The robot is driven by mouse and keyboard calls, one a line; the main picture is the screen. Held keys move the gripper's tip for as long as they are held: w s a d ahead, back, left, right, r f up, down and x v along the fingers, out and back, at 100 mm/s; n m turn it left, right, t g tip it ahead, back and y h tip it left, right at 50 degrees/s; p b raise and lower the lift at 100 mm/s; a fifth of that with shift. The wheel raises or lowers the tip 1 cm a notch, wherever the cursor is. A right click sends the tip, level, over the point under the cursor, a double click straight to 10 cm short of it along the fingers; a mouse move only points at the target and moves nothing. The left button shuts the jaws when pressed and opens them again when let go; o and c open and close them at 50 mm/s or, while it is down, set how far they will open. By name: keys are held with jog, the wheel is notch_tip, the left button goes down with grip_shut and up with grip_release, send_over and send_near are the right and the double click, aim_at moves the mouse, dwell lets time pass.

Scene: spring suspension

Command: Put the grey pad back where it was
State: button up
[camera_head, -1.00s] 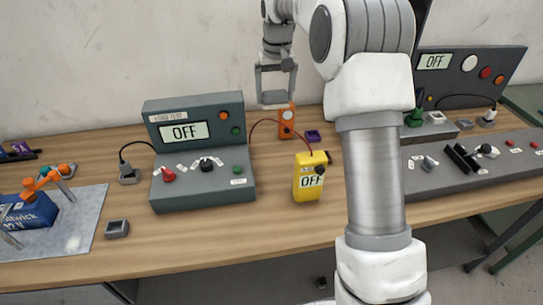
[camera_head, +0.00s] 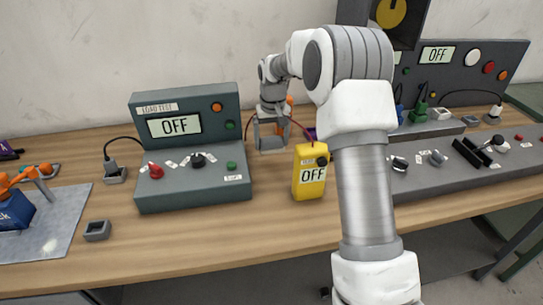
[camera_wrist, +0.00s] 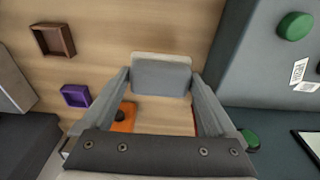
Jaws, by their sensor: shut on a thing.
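The grey pad (camera_wrist: 161,77) is a flat grey block with a paler far edge. In the wrist view it sits between my two fingertips, and my gripper (camera_wrist: 161,84) is shut on it. In the head view my gripper (camera_head: 271,140) points down, low over the wooden table, behind the yellow meter and right of the load-test console. The pad (camera_head: 271,147) shows there as a small grey bar between the fingertips. I cannot tell whether it touches the table.
The load-test console (camera_head: 190,150) stands close on the left, the yellow meter (camera_head: 310,172) in front. In the wrist view an orange block (camera_wrist: 125,117) lies partly behind my gripper, with a purple tray (camera_wrist: 75,95) and a brown tray (camera_wrist: 54,40) to the left.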

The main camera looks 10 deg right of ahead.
aim_at(272, 163)
notch_tip(272, 163, down, 5)
jog(key=shift+b, duration=0.3)
jog(key=o, duration=0.8)
jog(key=shift+f, duration=0.15)
jog(key=shift+o, duration=0.2)
jog(key=r, duration=0.4)
jog(key=s+r+p, duration=0.1)
jog(key=r, duration=0.7)
jog(key=shift+s+r, duration=0.1)
jog(key=shift+s, duration=0.15)
jog(key=s+r+t, duration=0.2)
jog(key=s+r, duration=1.1)
jog(key=s, duration=0.5)
jog(key=s+f+t, duration=0.2)
jog(key=s, duration=1.5)
jog(key=shift+s+f, duration=0.25)
jog(key=shift+s, duration=0.15)
